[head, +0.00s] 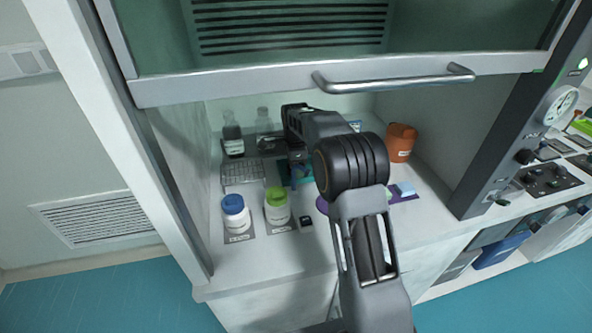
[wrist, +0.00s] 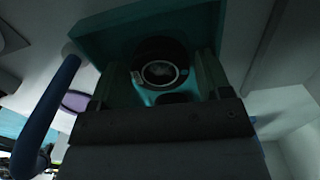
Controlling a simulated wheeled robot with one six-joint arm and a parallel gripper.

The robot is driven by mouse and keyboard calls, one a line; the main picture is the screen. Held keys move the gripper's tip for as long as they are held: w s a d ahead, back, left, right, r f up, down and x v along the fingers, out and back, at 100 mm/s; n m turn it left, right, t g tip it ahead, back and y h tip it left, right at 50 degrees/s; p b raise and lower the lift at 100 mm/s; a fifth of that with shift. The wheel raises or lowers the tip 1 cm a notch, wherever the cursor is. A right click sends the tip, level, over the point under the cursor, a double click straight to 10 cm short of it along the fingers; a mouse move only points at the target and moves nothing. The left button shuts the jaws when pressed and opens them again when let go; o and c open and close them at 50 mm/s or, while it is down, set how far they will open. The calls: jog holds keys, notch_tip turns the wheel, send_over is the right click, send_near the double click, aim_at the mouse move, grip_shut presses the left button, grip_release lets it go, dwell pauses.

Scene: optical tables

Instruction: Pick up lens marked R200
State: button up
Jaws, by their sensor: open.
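In the wrist view, a round black-rimmed piece with a glassy centre (wrist: 160,73) looks like a lens; no R200 marking can be read on it. It appears against a teal surface (wrist: 105,40). My gripper (wrist: 161,82) is open, with one finger on each side of the round piece in this view. I cannot tell whether the fingers touch it. In the head view my arm reaches into the hood and hides much of the work area. The teal surface shows partly below my wrist (head: 283,172), and no lens can be made out there.
A blue-capped jar (head: 235,214) and a green-capped jar (head: 277,207) stand at the front left. A wire rack (head: 242,172) and a dark bottle (head: 233,138) are behind them. An orange container (head: 400,142) stands right. A blue curved part (wrist: 45,115) is left in the wrist view.

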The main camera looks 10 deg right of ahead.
jog(key=shift+c, duration=0.2)
jog(key=c, duration=0.8)
